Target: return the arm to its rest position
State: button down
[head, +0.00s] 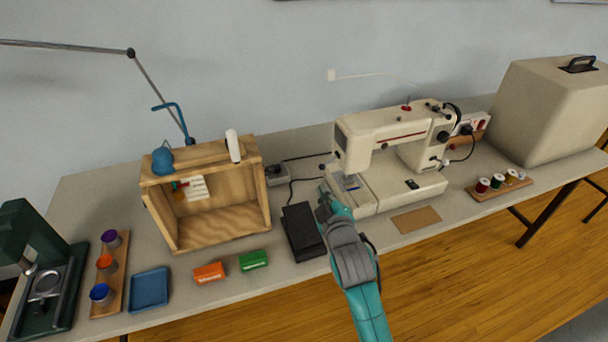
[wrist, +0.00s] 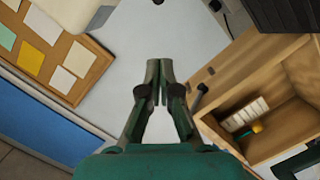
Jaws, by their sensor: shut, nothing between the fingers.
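My teal arm (head: 360,285) reaches up from the bottom of the head view, bent at a grey joint. My gripper (head: 323,194) is at its far end, in front of the left end of the cream sewing machine (head: 385,150) and just right of the black foot pedal (head: 303,232). Whether it touches the machine cannot be told. In the wrist view my gripper (wrist: 160,68) points up the picture with its dark green fingers together and nothing between them.
An open wooden box (head: 215,233) stands left, with orange (head: 209,272) and green (head: 254,260) packets before it. A blue tray (head: 150,289), cup rack (head: 108,285) and dark green press (head: 45,270) stand farther left. A spool rack (head: 499,186) and beige cover (head: 545,110) are right.

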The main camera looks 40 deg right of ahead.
jog(key=s+a+f+m+y, duration=0.1)
jog(key=s+a+f+y, duration=0.1)
jog(key=s+a+f, duration=0.55)
jog(key=s+a+f+y, duration=0.2)
jog(key=s+a+f, duration=0.25)
jog(key=s, duration=0.65)
jog(key=s+a+r+m+y, duration=0.1)
jog(key=s+a+r, duration=0.1)
jog(key=s, duration=0.8)
jog(key=s+a+r+m+y, duration=0.2)
jog(key=s+a, duration=0.2)
jog(key=s, duration=0.7)
jog(key=shift+a+r, duration=0.15)
jog(key=shift+a, duration=0.1)
jog(key=shift+s+d, duration=0.1)
